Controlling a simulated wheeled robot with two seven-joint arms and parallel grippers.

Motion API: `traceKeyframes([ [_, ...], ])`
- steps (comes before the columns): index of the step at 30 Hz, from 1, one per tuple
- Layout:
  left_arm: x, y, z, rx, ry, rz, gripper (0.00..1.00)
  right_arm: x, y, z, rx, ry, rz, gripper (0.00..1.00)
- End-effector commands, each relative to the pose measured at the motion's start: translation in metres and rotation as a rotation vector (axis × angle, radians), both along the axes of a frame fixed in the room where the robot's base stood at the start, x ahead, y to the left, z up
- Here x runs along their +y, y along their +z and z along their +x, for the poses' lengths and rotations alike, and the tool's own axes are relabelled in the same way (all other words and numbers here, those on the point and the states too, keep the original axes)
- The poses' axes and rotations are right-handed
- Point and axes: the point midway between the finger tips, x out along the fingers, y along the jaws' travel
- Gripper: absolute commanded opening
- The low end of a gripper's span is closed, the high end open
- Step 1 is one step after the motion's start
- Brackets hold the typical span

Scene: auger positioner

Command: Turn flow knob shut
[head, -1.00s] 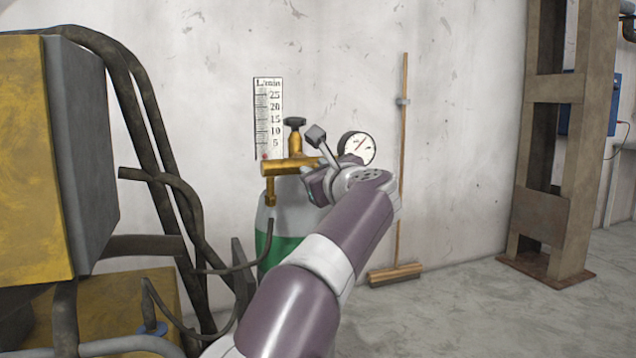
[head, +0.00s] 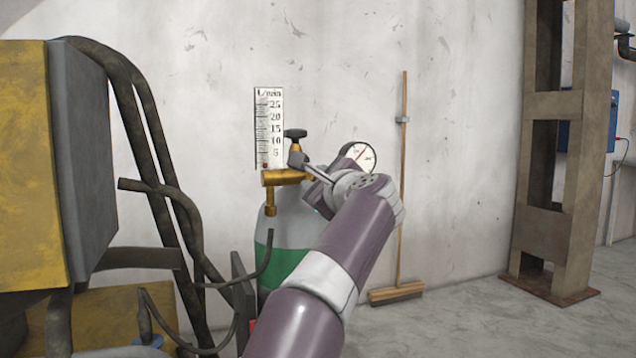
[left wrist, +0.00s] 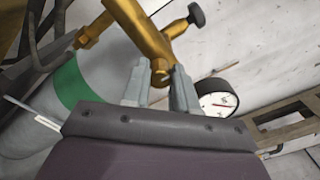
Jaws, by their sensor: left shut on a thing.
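My left gripper (head: 315,179) reaches the right end of the brass regulator (head: 283,178) on the gas cylinder; its fingers are mostly hidden there by my wrist. In the left wrist view the two grey fingers (left wrist: 160,80) are closed around a small brass end piece (left wrist: 160,68), apparently the flow knob. The flow scale (head: 269,120), marked L/min, hangs behind, with a red ball (head: 264,165) near its bottom, below the 5 mark. A black valve knob (head: 295,134) tops the regulator, also visible in the left wrist view (left wrist: 196,15). My right gripper is out of view.
A round gauge (head: 359,156) sits right of the regulator, close to my wrist. The green-banded cylinder (head: 285,262) stands below. A broom (head: 402,240) leans on the wall. Yellow and grey machinery (head: 35,165) with black hoses fills the left. The floor at right is clear.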

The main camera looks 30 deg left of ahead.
Motion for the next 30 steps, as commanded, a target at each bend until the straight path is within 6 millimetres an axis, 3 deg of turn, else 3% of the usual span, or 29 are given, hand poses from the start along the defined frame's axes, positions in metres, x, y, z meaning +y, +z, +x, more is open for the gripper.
traceKeyframes([
  [7,0.000,-0.001,0.000,0.001,0.000,-0.001,0.00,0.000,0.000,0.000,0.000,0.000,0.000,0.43],
  [8,0.000,-0.001,0.000,0.001,0.000,-0.001,0.33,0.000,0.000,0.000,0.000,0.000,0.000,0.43],
  [9,0.000,-0.001,0.000,0.002,0.000,0.000,0.46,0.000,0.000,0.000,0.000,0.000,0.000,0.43],
  [10,0.000,-0.001,0.000,0.002,0.000,0.000,0.53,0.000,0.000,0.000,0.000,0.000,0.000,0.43],
  [20,-0.003,0.000,-0.002,0.000,-0.001,0.000,0.53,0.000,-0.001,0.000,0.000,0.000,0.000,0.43],
  [23,-0.014,-0.001,-0.011,0.001,-0.003,0.001,0.53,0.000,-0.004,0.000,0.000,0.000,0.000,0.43],
  [30,-0.061,0.000,-0.051,0.001,-0.006,0.001,0.53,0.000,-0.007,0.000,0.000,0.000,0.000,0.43],
])
